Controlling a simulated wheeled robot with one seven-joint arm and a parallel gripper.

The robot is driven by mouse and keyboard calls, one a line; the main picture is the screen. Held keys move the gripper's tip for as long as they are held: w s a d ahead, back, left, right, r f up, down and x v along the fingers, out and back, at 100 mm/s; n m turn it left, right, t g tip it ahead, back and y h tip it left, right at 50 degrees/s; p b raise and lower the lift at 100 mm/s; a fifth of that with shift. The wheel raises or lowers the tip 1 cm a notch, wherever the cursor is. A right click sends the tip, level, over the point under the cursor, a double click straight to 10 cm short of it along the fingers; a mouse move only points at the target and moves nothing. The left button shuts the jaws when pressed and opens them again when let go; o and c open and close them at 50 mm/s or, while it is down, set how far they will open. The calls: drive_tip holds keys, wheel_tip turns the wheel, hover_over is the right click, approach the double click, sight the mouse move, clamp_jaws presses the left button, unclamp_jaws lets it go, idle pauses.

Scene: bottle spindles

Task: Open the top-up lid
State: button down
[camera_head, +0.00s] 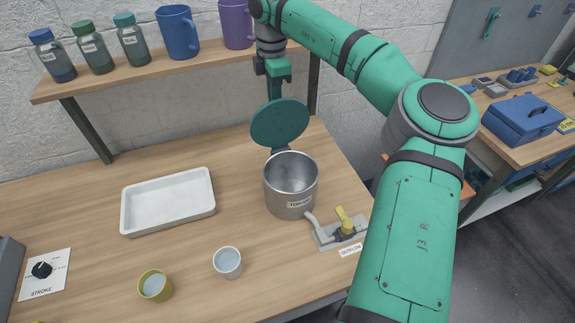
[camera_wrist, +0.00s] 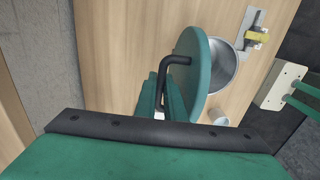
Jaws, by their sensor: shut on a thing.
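The top-up pot (camera_head: 291,200) is a steel cylinder on the wooden table, its mouth open to view. Its round green lid (camera_head: 280,122) stands tilted up at the pot's back edge, on a hinge bracket. In the wrist view the lid (camera_wrist: 210,75) shows edge-on beside the pot's mouth (camera_wrist: 225,68). A black bent handle (camera_wrist: 164,75) sticks out from the lid's face. My gripper (camera_head: 275,92) is behind the lid, shut on the handle; its green fingers also show in the wrist view (camera_wrist: 165,98). The exact grip is partly hidden.
A shelf (camera_head: 160,70) with bottles and mugs runs along the wall, close to my gripper. A white tray (camera_head: 168,200), a yellow cup (camera_head: 155,286) and a white cup (camera_head: 228,263) stand on the table. A yellow-handled valve (camera_head: 345,222) adjoins the pot.

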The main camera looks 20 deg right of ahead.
drive_tip(key=shift+w+d+f, duration=0.15)
drive_tip(key=shift+w+f, duration=0.1)
drive_tip(key=shift+w, duration=0.3)
drive_tip(key=shift+w+d+f, duration=0.1)
drive_tip(key=shift+w+f, duration=0.1)
drive_tip(key=shift+w, duration=0.35)
drive_tip(key=c, duration=1.4)
unclamp_jaws()
drive_tip(key=shift+a, duration=0.15)
drive_tip(key=shift+c, duration=0.2)
drive_tip(key=shift+w+r, duration=0.1)
drive_tip(key=shift+r, duration=0.1)
wheel_tip(320, 180, up, 7)
drive_tip(key=shift+f, duration=0.15)
